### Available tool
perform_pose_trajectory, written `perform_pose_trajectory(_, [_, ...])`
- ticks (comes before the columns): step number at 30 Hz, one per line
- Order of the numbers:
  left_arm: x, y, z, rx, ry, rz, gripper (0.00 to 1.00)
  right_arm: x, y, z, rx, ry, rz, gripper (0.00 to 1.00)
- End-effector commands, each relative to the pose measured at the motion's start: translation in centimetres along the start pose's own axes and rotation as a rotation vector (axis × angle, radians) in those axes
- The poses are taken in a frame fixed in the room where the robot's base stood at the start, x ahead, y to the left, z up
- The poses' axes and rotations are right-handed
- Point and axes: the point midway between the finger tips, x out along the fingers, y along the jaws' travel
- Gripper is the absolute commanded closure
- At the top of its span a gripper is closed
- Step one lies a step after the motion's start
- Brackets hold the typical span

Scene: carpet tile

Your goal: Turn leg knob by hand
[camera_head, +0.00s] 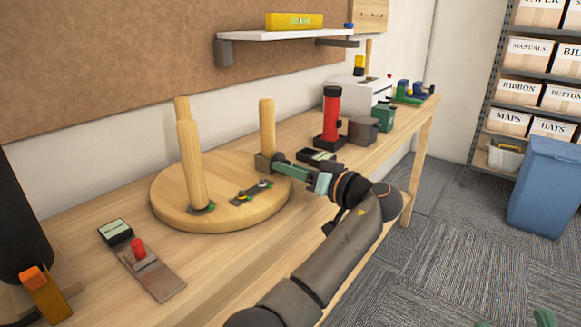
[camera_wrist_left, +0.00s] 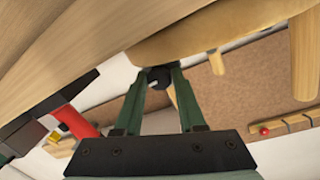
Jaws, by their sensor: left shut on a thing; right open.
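A round wooden disc (camera_head: 230,221) lies on the bench with three wooden legs standing up from it, such as the front left leg (camera_head: 194,165) and the right leg (camera_head: 267,125). My left gripper (camera_head: 277,167) reaches in at the base of the right leg. In the left wrist view its green fingers are closed on a small dark round knob (camera_wrist_left: 158,79) beside the disc. The knob is mostly hidden in the head view. My right gripper (camera_head: 515,321) shows only its green fingertips, apart, over the floor.
A plate with a red knob (camera_head: 139,249) and a small box with a display (camera_head: 115,231) lie front left. A red and black cylinder (camera_head: 331,113) stands behind my left gripper. A shelf (camera_head: 285,36) hangs above. Bare bench lies in front of the disc.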

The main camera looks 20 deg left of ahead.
Motion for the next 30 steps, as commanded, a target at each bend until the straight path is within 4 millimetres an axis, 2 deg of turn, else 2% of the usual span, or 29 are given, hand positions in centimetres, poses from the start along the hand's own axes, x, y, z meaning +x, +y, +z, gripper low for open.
perform_pose_trajectory(5, [-0.1,0.1,0.0,0.000,0.003,0.004,1.00,0.0,0.0,0.1,0.000,-0.002,0.001,0.48])
perform_pose_trajectory(6, [-0.1,0.1,0.0,0.000,0.003,0.004,0.60,0.0,0.0,0.1,0.000,-0.002,0.001,0.48])
perform_pose_trajectory(9, [-0.1,0.1,0.0,0.000,0.003,0.004,0.50,0.0,0.0,0.1,0.000,-0.003,0.001,0.48])
perform_pose_trajectory(16, [-0.1,0.0,0.0,-0.001,0.001,0.002,0.50,0.0,0.0,0.1,0.001,-0.004,0.001,0.48])
perform_pose_trajectory(20, [-0.8,0.1,0.0,0.000,0.001,0.003,0.50,0.1,0.1,0.0,-0.001,-0.002,0.000,0.48])
perform_pose_trajectory(26, [-4.5,0.1,-0.1,0.000,0.002,0.006,0.50,0.5,0.2,0.0,-0.002,-0.009,-0.004,0.48])
perform_pose_trajectory(30, [-6.9,0.0,-0.2,-0.002,0.005,0.002,0.50,-0.1,0.0,2.6,0.024,-0.111,0.003,0.48])
